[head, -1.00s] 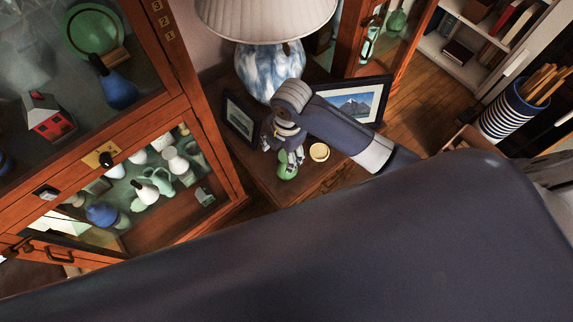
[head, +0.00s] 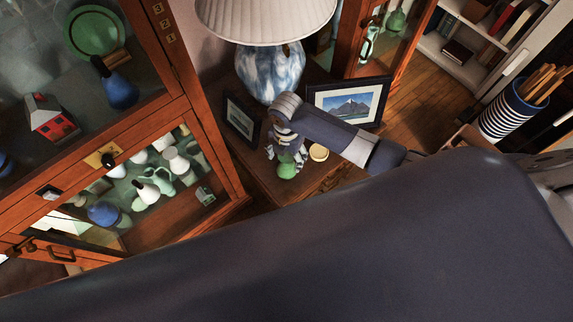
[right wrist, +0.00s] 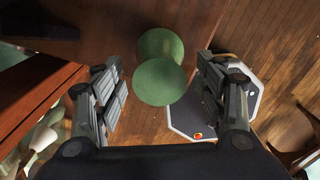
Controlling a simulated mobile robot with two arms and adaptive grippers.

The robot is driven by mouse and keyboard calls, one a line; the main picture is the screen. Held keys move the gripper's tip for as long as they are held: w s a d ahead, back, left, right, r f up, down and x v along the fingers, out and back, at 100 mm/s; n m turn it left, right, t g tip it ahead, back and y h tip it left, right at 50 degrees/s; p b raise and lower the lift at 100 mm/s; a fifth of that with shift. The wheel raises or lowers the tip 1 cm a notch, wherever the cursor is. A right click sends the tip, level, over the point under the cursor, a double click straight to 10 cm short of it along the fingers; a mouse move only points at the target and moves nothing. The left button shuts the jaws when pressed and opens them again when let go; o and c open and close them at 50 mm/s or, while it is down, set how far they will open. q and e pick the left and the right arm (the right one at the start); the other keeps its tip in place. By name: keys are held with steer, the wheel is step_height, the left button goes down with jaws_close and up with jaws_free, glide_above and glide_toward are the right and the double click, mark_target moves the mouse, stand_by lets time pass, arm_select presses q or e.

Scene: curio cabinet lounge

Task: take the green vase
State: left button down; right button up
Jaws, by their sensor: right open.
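The green vase (head: 287,168) stands near the front edge of the small wooden side table (head: 262,178), below my right gripper (head: 284,151) in the head view. In the right wrist view the rounded green vase (right wrist: 160,82) shows between the two spread fingers of my right gripper (right wrist: 160,68), with a visible gap on each side. That gripper is open and holds nothing. Whether the vase is fully between the fingertips or just beyond them I cannot tell. My left gripper is not in view.
A blue-and-white lamp (head: 268,72), a mountain picture (head: 347,104), a smaller frame (head: 240,119) and a round cream dish (head: 318,152) crowd the table. A glass-fronted cabinet (head: 215,165) stands close on the left. Wooden floor (head: 407,120) is open to the right.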

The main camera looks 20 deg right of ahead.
steer(key=shift+f, duration=0.85)
steer(key=shift+c, duration=0.2)
jaws_close()
steer(key=shift+r, duration=0.15)
